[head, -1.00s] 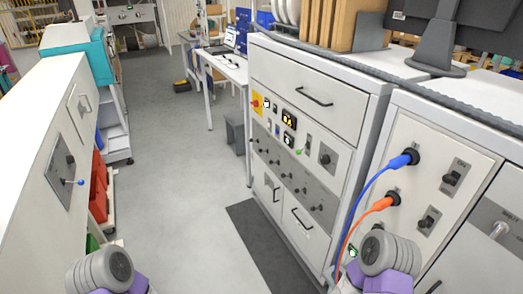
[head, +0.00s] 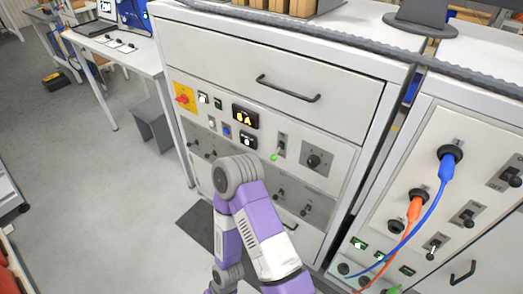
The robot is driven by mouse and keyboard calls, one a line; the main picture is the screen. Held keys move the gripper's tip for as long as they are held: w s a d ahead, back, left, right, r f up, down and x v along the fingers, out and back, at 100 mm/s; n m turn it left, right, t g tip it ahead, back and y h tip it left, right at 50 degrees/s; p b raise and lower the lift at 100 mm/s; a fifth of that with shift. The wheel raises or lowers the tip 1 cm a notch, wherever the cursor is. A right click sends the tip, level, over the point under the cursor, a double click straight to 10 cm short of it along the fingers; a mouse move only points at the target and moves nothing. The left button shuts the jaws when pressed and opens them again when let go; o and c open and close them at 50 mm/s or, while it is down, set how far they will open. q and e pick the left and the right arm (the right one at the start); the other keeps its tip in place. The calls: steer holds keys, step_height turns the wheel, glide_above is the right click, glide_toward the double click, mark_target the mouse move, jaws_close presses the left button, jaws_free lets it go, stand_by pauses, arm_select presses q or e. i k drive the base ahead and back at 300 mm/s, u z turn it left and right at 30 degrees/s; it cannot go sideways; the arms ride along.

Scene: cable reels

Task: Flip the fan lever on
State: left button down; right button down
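A lever with a green tip (head: 275,157) sits on a small grey plate in the middle of the white cabinet's control panel. Its tip points down. Its label is too small to read, so I cannot tell whether it is the fan lever. Neither of my grippers shows.
The white cabinet (head: 330,100) has a drawer handle (head: 288,90), a red knob on yellow (head: 182,98) and lit displays (head: 245,116). Blue (head: 430,210) and orange (head: 413,212) cables hang from the right panel.

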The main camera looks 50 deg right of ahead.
mark_target(273, 158)
steer(key=z, duration=0.8)
steer(key=i, duration=0.85)
steer(key=z, duration=0.85)
